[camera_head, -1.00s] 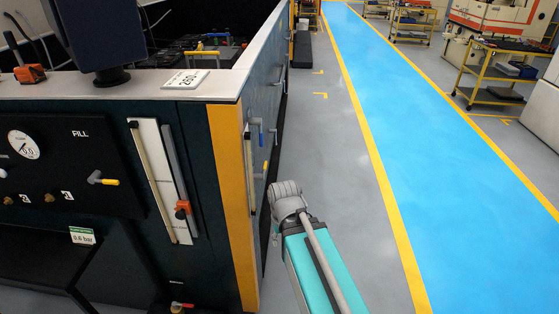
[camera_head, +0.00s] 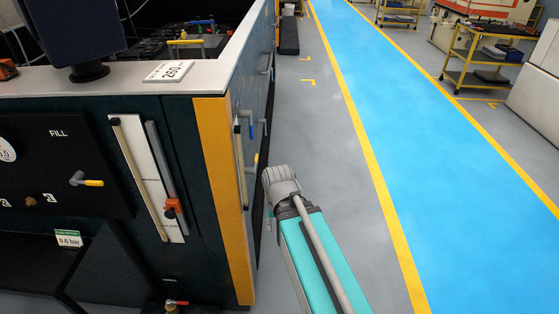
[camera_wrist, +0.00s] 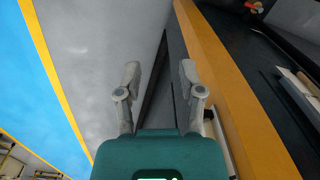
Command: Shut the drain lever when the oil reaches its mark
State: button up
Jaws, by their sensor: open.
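A small valve with a red lever (camera_head: 176,303) sits low on the dark green cabinet, under the upright sight gauge (camera_head: 150,180). No label shows whether it is the drain lever. An orange-red slider (camera_head: 172,207) sits on the gauge's right rail; the oil level is too small to read. A yellow-tipped lever (camera_head: 88,181) is under the FILL label. More gauge fittings with a blue handle (camera_head: 249,126) show on the cabinet's side face. My gripper (camera_wrist: 159,76) is open and empty beside the cabinet's yellow corner.
The cabinet's yellow corner post (camera_head: 222,190) stands close left of my arm. Grey floor and a blue walkway (camera_head: 430,150) are clear to the right; yellow carts (camera_head: 485,60) stand beyond.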

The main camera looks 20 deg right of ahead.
jog(key=w+a+f+m+y+b, duration=0.1)
jog(key=w+f+y+b, duration=0.25)
jog(key=w, duration=0.35)
jog(key=m+t+y+b, duration=0.3)
jog(key=t+y+b, duration=0.3)
jog(key=y+b, duration=0.7)
send_near(257, 157)
jog(key=f, duration=0.1)
jog(key=shift+w+a+y+p, duration=0.25)
jog(key=shift+a+p, duration=0.1)
jog(key=shift+p, duration=0.05)
jog(key=shift+a, duration=0.15)
jog(key=x, duration=0.8)
jog(key=shift+a+f, duration=0.1)
jog(key=shift+a, duration=0.3)
